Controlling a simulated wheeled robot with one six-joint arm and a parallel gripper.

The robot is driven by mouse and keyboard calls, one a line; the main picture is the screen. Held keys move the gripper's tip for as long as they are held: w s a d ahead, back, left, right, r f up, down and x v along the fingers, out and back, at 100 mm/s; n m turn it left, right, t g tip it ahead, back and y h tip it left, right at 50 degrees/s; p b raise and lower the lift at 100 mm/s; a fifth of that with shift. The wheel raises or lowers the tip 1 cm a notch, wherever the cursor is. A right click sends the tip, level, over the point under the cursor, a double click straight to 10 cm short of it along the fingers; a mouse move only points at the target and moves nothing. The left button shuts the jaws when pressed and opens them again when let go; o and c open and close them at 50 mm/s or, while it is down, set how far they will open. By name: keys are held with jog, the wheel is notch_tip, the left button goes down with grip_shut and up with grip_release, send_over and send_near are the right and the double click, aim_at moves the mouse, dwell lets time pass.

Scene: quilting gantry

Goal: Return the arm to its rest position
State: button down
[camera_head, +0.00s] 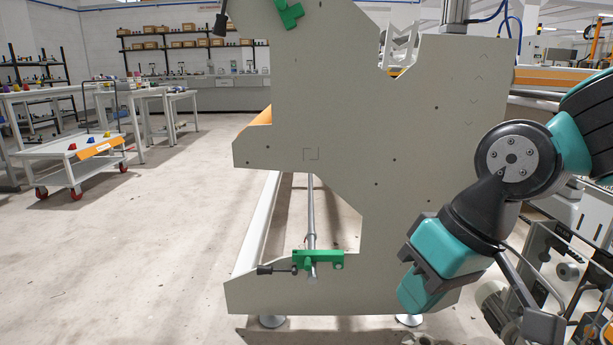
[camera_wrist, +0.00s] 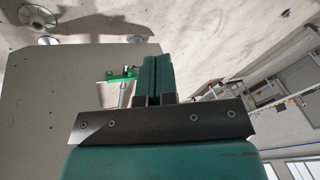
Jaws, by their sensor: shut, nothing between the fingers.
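My teal and black arm reaches in from the right of the head view, bent at a round grey joint. My gripper (camera_head: 412,298) points down and to the left, in front of the lower right part of the grey gantry end plate (camera_head: 440,130). In the wrist view my gripper (camera_wrist: 152,75) shows two teal fingers side by side, shut with nothing between them. A green latch (camera_head: 318,260) on the plate's lower part holds a metal rod, to the left of my gripper. This latch also shows in the wrist view (camera_wrist: 122,75), beyond the fingers.
A second green latch (camera_head: 289,14) sits at the plate's top. Machinery with metal frames (camera_head: 560,265) stands close at the right, below my arm. A white cart (camera_head: 75,155) and tables stand at the left. The floor (camera_head: 140,250) left of the plate is clear.

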jog(key=s+d+r+n+g+p, duration=0.1)
jog(key=s+d+r+n+p, duration=0.1)
jog(key=s, duration=0.7)
notch_tip(320, 180, up, 36)
jog(key=p, duration=3.6)
jog(key=shift+m, duration=0.3)
jog(key=shift+d+f, duration=0.1)
